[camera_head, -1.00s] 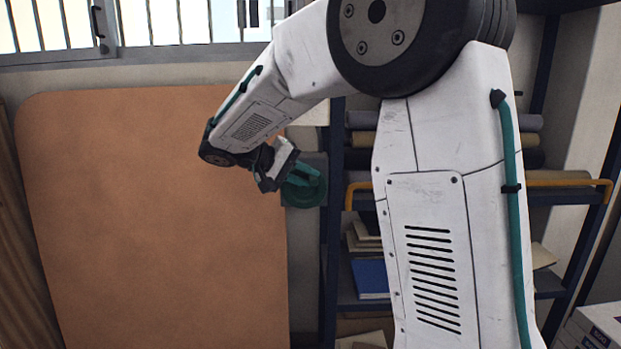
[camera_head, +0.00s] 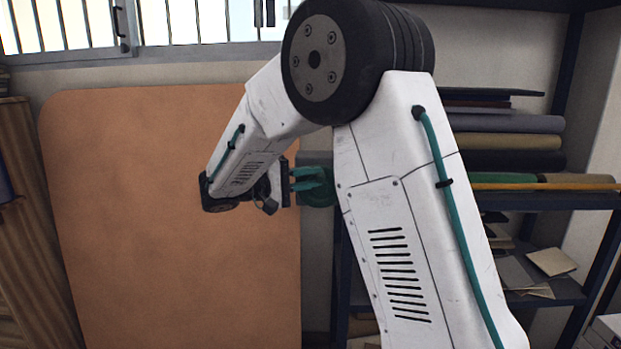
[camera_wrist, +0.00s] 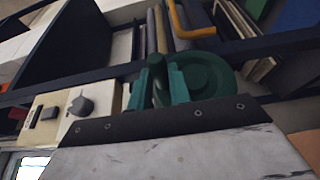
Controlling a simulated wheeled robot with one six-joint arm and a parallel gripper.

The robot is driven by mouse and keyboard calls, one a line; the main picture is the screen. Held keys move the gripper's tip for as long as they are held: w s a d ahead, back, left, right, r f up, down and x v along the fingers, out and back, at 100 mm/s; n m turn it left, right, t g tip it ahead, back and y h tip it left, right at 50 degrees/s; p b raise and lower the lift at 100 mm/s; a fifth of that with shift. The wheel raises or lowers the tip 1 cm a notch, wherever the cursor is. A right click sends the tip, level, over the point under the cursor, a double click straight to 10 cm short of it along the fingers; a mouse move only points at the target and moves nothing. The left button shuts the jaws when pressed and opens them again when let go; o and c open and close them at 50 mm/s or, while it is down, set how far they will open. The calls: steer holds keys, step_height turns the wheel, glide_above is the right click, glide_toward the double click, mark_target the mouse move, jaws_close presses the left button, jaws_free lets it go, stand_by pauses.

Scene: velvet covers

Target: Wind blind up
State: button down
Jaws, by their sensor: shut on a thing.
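A dark green crank wheel (camera_head: 318,197) is beside the right edge of the orange-brown board, partly hidden by my arm. In the wrist view the wheel (camera_wrist: 208,75) shows as a round disc with an upright green handle peg (camera_wrist: 158,68) at its left. My gripper (camera_head: 316,180) reaches the wheel from the left with its teal fingers. In the wrist view my gripper (camera_wrist: 156,84) has one finger on each side of the peg and is shut on it. No blind can be made out; only the lower part of a barred window (camera_head: 190,22) shows at the top.
The large orange-brown board (camera_head: 165,250) stands left of the wheel. A dark blue shelf rack (camera_head: 560,200) with rolls of cloth is at the right, behind my arm. A beige box with a grey knob (camera_wrist: 80,105) shows in the wrist view.

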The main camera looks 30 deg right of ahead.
stand_by(0.3)
steer(key=c, duration=1.3)
jaws_free()
steer(key=shift+a, duration=0.1)
steer(key=v, duration=0.7)
steer(key=shift+a, duration=0.4)
steer(key=shift+w, duration=0.1)
